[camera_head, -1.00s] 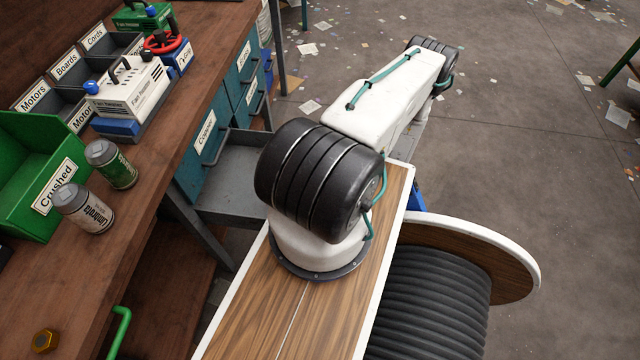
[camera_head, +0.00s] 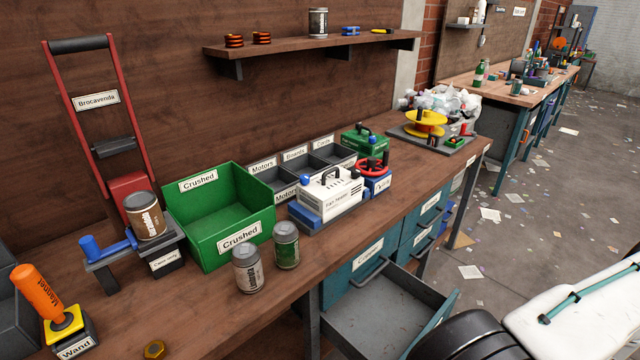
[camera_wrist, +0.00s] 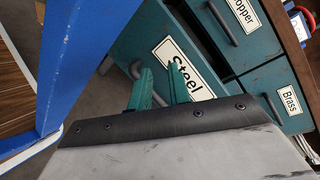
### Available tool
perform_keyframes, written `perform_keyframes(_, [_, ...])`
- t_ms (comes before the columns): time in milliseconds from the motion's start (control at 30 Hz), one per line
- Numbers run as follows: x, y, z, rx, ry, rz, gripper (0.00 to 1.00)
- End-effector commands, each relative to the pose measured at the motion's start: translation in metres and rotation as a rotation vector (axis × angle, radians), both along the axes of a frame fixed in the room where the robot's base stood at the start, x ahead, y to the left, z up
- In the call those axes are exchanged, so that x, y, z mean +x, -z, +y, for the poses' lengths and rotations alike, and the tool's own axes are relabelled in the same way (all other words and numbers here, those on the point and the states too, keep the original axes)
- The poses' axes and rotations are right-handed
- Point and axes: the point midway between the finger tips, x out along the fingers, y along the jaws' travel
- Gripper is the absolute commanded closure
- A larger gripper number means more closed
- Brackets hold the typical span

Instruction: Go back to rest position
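My arm (camera_head: 585,310) shows at the lower right of the head view, beside the workbench, with its far end cut off by the picture edge. My gripper (camera_wrist: 160,88) shows only in the wrist view.
An open grey drawer (camera_head: 375,315) juts out from the bench near my arm. The workbench (camera_head: 215,315) holds a green Crushed bin (camera_head: 212,250), two cans and a white machine (camera_head: 328,197). A blue frame (camera_wrist: 75,65) stands close left of the gripper. Littered open floor lies right.

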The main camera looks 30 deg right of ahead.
Motion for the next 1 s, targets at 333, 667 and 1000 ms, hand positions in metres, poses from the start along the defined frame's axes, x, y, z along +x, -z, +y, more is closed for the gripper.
perform_keyframes(333, [0.030,-0.127,-0.011,0.065,-0.361,0.241,0.81])
perform_keyframes(667, [0.076,-0.257,0.014,-0.073,-0.692,0.524,0.81])
perform_keyframes(1000, [0.110,-0.370,0.076,-0.382,-0.934,0.744,0.81])
